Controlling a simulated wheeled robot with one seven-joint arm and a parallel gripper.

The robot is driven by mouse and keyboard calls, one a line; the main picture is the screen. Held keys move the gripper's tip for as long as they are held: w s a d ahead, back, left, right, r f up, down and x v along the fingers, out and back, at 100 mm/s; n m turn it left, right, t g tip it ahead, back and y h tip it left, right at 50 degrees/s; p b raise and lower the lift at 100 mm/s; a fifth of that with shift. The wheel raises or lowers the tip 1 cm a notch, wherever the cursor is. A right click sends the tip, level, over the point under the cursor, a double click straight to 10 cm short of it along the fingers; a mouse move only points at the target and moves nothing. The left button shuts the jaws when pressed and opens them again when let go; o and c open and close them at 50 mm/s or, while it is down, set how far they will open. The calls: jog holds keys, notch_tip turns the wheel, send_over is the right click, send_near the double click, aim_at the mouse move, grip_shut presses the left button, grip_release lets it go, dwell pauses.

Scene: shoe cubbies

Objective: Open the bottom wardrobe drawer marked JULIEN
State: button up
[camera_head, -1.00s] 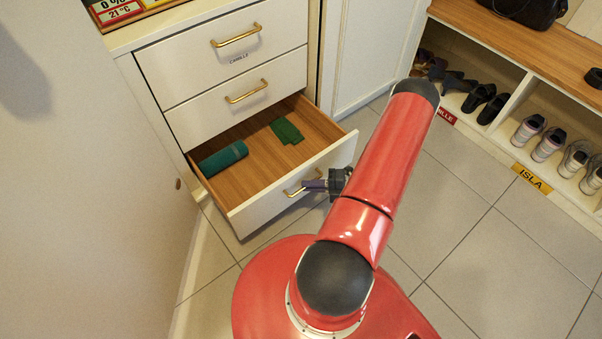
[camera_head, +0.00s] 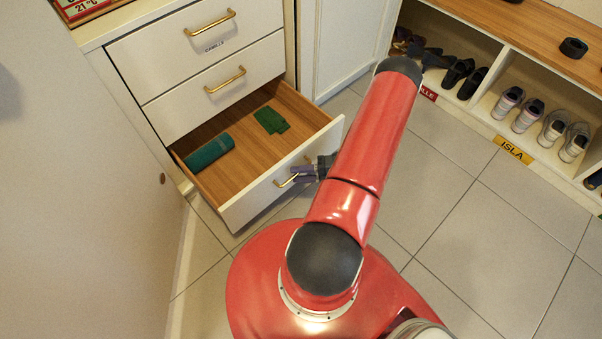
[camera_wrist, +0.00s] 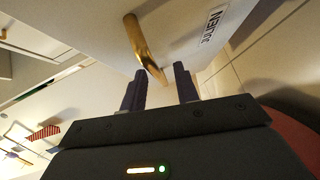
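The bottom drawer (camera_head: 283,184) stands pulled well out of the white cabinet, its wooden inside showing. Its brass handle (camera_head: 284,182) is on the front panel. In the wrist view the handle (camera_wrist: 138,40) runs down toward the space between my fingers, and the JULIEN label (camera_wrist: 213,27) shows upside down on the drawer front. My gripper (camera_head: 301,173) is at the right end of the handle. In the wrist view my gripper (camera_wrist: 158,71) has its fingers apart, with a gap around the handle's near end; contact is unclear.
A rolled teal item (camera_head: 208,152) and a folded green cloth (camera_head: 271,120) lie in the drawer. Two closed drawers are above, the top one (camera_head: 208,48) marked CAMILLE. A shoe bench (camera_head: 530,60) stands at right. A wall (camera_head: 85,190) is close on the left. Tiled floor is clear at right.

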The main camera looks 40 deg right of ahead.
jog(key=v, duration=0.7)
jog(key=shift+s+d, duration=0.3)
jog(key=shift+s, duration=0.05)
jog(key=w+a+r+n+g+h, duration=0.1)
jog(key=w+a+r+n+g, duration=0.25)
jog(key=r+n, duration=0.5)
jog(key=w+a+r+n+g+h+p, duration=0.1)
jog(key=w+a+r+n+g+h, duration=0.1)
jog(key=a+r+n+g, duration=0.45)
jog(key=w+a+r+n+g+h, duration=0.1)
jog(key=w+a+r+n, duration=0.15)
jog(key=r+n, duration=0.7)
jog(key=s+a+r+n+t+h, duration=0.2)
jog(key=s+a+r+n+h, duration=0.2)
jog(key=r+n, duration=0.5)
jog(key=s+a+r+n+t+h+p, duration=0.1)
jog(key=s+a+r+n+t+h, duration=0.2)
jog(key=a+r+n, duration=0.6)
jog(key=s+n+h, duration=0.1)
jog(key=s+n, duration=0.1)
jog(key=n, duration=0.1)
jog(key=shift+r+t, duration=0.3)
jog(key=shift+r, duration=0.1)
